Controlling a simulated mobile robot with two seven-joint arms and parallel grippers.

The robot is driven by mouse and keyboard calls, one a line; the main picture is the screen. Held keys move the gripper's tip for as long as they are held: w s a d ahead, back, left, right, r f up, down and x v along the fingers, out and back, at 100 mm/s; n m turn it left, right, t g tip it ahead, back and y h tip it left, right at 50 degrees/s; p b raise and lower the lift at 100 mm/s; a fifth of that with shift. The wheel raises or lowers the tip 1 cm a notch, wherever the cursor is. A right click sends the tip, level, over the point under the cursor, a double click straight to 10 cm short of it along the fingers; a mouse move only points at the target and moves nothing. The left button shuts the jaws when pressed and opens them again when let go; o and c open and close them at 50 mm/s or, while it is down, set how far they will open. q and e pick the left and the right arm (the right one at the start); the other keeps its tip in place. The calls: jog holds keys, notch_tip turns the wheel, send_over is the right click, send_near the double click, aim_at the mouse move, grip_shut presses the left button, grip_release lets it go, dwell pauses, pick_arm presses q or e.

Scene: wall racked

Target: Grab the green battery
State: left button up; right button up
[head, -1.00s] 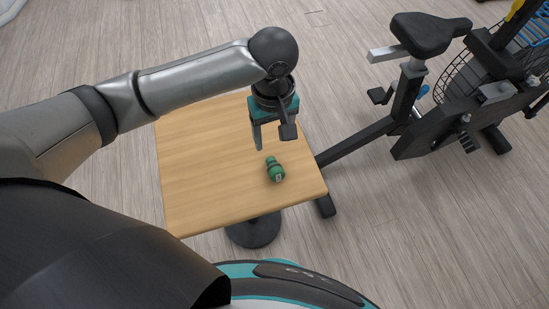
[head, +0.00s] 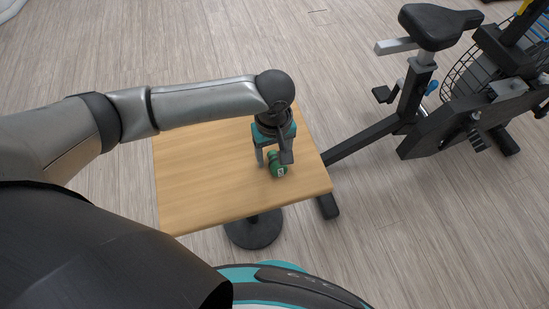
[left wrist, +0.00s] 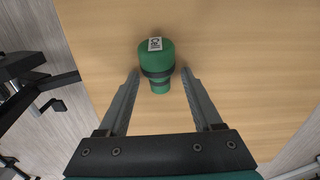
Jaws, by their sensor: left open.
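The green battery (head: 278,170) lies on the wooden table (head: 205,180), near its right side. It is rounded, with dark bands and a small white label, which shows in the left wrist view on the battery's far end (left wrist: 157,62). My left gripper (head: 273,163) is open, just over the battery, and hides part of it in the head view. In the left wrist view the two fingers (left wrist: 160,78) stand on either side of the battery's narrower near end, with a gap on each side. My right gripper is not in view.
A black exercise bike (head: 430,90) stands on the floor to the right, its frame bar reaching close to the table's right edge. The table's left part is clear. A round black table foot (head: 253,232) shows below.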

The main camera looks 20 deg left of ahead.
pick_arm(q)
jog(key=shift+c, duration=0.4)
grip_shut()
